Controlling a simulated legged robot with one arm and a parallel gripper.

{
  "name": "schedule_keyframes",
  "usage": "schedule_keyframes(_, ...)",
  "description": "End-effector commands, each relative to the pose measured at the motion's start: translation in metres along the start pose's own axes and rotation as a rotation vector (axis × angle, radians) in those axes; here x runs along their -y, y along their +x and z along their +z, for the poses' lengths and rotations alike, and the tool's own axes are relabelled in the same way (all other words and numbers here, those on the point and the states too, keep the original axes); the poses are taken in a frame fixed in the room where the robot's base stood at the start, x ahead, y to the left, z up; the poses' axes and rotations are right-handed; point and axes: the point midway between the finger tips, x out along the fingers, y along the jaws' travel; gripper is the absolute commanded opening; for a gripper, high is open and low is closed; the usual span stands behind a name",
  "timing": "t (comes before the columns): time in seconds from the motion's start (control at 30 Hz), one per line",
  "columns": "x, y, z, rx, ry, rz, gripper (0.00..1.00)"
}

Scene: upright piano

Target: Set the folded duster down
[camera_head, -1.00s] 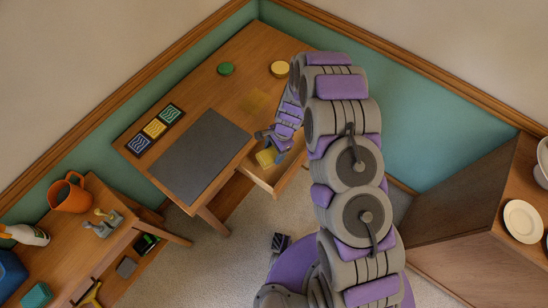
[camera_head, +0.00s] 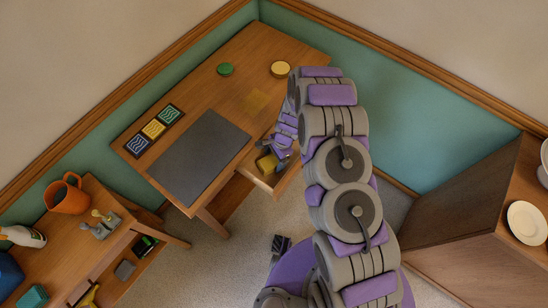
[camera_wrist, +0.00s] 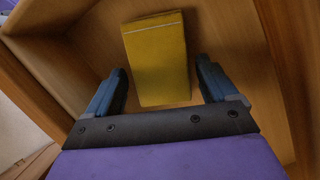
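The folded duster (camera_wrist: 157,58) is a yellow rectangular block. In the wrist view it lies inside a wooden drawer (camera_wrist: 228,35), between my two fingers. My gripper (camera_wrist: 162,68) is open, with a visible gap between each blue finger and the duster's sides. In the head view the duster (camera_head: 266,163) shows small and dark yellow in the pulled-out drawer (camera_head: 268,184) at the desk's front. My gripper (camera_head: 276,152) is right above it and partly covers it. The duster's far underside is hidden.
The desk (camera_head: 231,78) carries a dark mat (camera_head: 201,157), several patterned tiles (camera_head: 153,129), a green round item (camera_head: 225,69) and a yellow round item (camera_head: 280,69). The drawer walls surround my fingers closely.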

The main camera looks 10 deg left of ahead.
Motion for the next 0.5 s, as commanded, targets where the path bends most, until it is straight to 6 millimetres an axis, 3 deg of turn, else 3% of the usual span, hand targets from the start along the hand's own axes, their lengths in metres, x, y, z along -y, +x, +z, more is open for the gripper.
schedule_keyframes(0.33,0.0,-0.002,0.0,0.0,0.0,0.0,0.95)
schedule_keyframes(0.5,0.001,-0.019,0.001,-0.001,-0.002,-0.003,0.95)
